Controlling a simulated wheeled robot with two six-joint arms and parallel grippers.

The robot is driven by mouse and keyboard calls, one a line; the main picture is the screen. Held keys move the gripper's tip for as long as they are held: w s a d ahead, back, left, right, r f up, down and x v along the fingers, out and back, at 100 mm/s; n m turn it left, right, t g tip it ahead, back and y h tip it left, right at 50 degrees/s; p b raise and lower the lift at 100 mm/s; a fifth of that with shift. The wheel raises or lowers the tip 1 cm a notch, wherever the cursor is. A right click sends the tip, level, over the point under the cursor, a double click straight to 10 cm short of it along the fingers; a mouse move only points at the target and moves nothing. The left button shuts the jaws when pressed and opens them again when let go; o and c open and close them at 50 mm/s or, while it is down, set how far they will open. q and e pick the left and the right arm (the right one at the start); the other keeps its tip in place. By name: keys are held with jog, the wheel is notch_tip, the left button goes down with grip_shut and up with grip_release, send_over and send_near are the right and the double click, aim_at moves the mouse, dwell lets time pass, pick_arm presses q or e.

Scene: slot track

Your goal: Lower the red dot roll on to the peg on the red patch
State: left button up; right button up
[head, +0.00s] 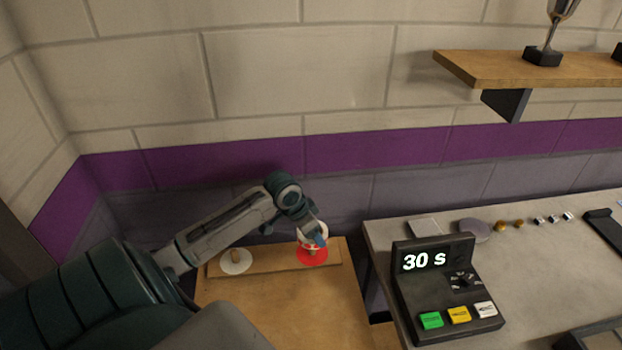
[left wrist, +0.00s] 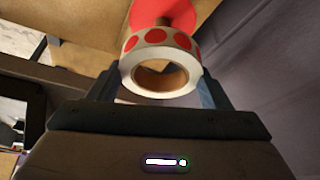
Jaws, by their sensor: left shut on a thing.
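The red dot roll (left wrist: 160,52) is a white ring with red dots and a brown cardboard core. My left gripper (head: 316,240) is shut on it, with a finger on either side in the left wrist view. In that view the roll's hole looks empty. The brown peg (left wrist: 183,17) and the red patch (left wrist: 150,12) show just beyond the roll's far rim. In the head view the roll is held over the red patch (head: 313,258), and the gripper partly hides roll and peg. My right gripper is not in view.
The red patch is on a wooden board (head: 275,265) on a wooden table (head: 285,305). A white patch (head: 236,267) with another peg is at left. A grey table (head: 540,265) with a timer (head: 445,285) reading 30 s stands at right, across a gap. A wall rises behind.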

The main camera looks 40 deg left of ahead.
pick_arm(q)
jog(key=shift+f, duration=0.1)
dwell(0.4)
jog(key=shift+f, duration=0.25)
jog(key=shift+f, duration=0.5)
jog(key=shift+f+b, duration=0.55)
jog(key=shift+f, duration=0.45)
jog(key=shift+f, duration=0.35)
jog(key=shift+f, duration=0.5)
jog(key=shift+f+b, duration=0.15)
jog(key=shift+b, duration=0.15)
jog(key=shift+f, duration=0.1)
jog(key=shift+f, duration=0.35)
